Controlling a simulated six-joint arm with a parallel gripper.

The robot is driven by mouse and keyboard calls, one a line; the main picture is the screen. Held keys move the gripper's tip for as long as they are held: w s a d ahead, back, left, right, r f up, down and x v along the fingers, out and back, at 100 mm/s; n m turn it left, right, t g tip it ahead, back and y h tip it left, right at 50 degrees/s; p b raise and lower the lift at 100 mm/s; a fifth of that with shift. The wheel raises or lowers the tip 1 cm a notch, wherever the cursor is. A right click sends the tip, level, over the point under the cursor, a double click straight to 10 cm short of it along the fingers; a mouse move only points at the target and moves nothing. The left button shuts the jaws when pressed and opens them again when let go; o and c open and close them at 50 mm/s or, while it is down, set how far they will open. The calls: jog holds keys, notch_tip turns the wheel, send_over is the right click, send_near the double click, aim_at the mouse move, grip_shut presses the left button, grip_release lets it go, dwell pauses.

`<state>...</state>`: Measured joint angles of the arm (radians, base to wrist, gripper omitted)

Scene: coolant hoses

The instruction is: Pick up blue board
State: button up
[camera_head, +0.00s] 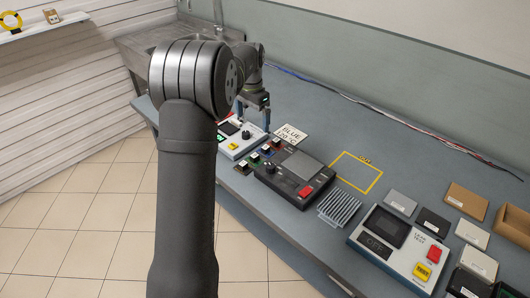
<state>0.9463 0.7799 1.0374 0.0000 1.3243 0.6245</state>
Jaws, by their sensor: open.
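A small blue board (267,151) appears to stand in a short row of small coloured pieces, along the left edge of a dark device. Its details are too small to tell. A white card (291,134) reading "BLUE 20 °C" lies just behind the row. My gripper (253,121) is open, with its fingers pointing down. In the picture it is above and a little left of the row, over the back of a white device, apart from the blue board. Nothing shows between its fingers. My arm hides part of the bench to the left.
The dark device (297,177) has a grey plate and red button. The white device (235,139) is left of it. A finned heat sink (339,208), a yellow outlined square (357,172) and a leak tester (398,247) are to the right. Cables run along the wall.

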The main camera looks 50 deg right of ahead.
jog(key=c, duration=1.2)
jog(key=shift+o, duration=0.2)
send_over(265, 147)
jog(key=shift+n, duration=0.3)
notch_tip(265, 147, down, 11)
jog(key=shift+r, duration=0.1)
jog(key=shift+s+f, duration=0.1)
jog(key=shift+f, duration=2.6)
